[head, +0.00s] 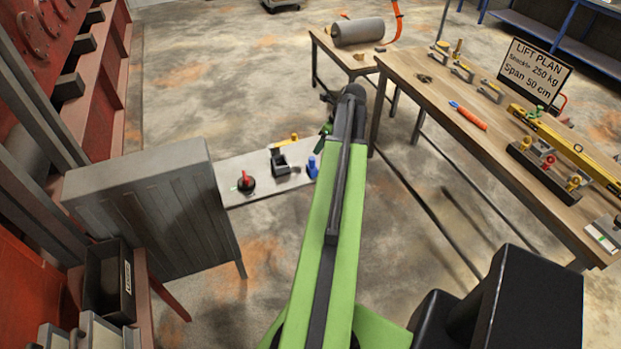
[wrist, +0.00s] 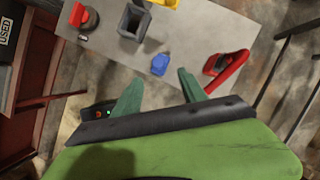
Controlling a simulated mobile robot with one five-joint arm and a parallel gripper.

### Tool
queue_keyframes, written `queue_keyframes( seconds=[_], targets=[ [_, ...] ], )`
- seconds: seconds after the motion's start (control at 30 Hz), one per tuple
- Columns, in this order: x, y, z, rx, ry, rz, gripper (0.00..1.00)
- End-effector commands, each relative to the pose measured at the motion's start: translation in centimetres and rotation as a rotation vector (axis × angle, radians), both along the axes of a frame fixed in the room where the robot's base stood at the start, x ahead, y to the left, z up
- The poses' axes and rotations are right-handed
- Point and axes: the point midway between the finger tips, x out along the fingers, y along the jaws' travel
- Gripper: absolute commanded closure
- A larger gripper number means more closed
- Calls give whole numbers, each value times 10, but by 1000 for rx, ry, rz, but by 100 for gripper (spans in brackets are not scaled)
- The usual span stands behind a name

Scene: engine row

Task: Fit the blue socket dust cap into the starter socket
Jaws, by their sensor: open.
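The blue socket dust cap (head: 312,167) stands on a small grey table (head: 235,163), near its right end in the head view. In the wrist view the cap (wrist: 160,64) lies just beyond the gap between my fingertips. My gripper (wrist: 160,79) is open and empty, its two green fingers apart, and no finger visibly touches the cap. A dark grey square-mouthed block (wrist: 134,20) stands on the table up and left of the cap; I cannot tell whether it is the starter socket. In the head view my arm hides most of my gripper.
A red knob on a dark base (head: 246,182) and a yellow part (head: 290,140) are on the grey table. A red-rimmed dark object (wrist: 227,72) lies right of my fingers. A grey cabinet (head: 150,205) is at left. A wooden bench (head: 480,140) with tools is at right.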

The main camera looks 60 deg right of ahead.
Motion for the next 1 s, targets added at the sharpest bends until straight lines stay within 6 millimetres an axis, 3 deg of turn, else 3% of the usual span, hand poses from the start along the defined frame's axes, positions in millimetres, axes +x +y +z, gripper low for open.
queue_keyframes(
  seconds=[0.03,0.2,0.47,0.77,1.0],
  targets=[
    [5,0,-23,0,0,1,50],
    [18,0,-52,0,0,2,50],
    [23,0,-56,0,0,0,50],
    [43,1,-101,-1,0,1,50],
    [44,1,-98,-1,0,0,50]
  ],
)
